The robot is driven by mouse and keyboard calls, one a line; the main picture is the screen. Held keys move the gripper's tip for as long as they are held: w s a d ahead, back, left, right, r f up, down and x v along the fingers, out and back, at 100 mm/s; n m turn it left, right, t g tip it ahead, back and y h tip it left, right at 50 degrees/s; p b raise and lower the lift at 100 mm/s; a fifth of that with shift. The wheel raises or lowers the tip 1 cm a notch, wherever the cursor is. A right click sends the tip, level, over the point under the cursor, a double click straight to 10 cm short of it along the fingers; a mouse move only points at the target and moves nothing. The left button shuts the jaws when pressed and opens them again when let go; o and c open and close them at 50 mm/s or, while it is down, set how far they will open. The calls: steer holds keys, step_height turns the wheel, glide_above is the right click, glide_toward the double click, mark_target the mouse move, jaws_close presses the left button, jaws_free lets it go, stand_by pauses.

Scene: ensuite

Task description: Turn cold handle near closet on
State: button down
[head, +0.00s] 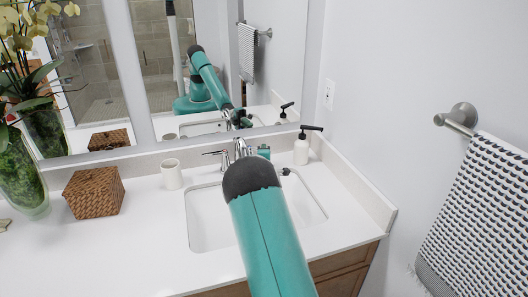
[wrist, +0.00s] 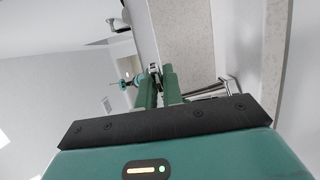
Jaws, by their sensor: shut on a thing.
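The chrome faucet spout (head: 240,148) stands at the back of the white sink (head: 207,215) in the head view, with one lever handle (head: 212,153) to its left. The cold handle on the right side is mostly hidden behind my arm in the head view. In the wrist view, my gripper (wrist: 158,72) has its two green fingers close together, shut on a small metal piece at their tips, which appears to be the cold handle. A chrome faucet part (wrist: 215,88) shows just right of the fingers. How far the handle is turned cannot be told, and no water flow is visible.
A white soap dispenser (head: 301,150) with a dark pump stands right of the faucet by the wall. A white cup (head: 172,174), a woven box (head: 94,192) and a plant vase (head: 22,175) stand left. A mirror (head: 215,60) is behind; a towel (head: 480,215) hangs right.

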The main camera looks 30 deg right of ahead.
steer(key=shift+d, duration=0.1)
steer(key=c, duration=1.5)
jaws_free()
steer(key=shift+c, duration=0.2)
steer(key=shift+s, duration=0.1)
steer(key=v, duration=1.3)
steer(key=shift+s+a, duration=0.25)
steer(key=shift+s, duration=0.05)
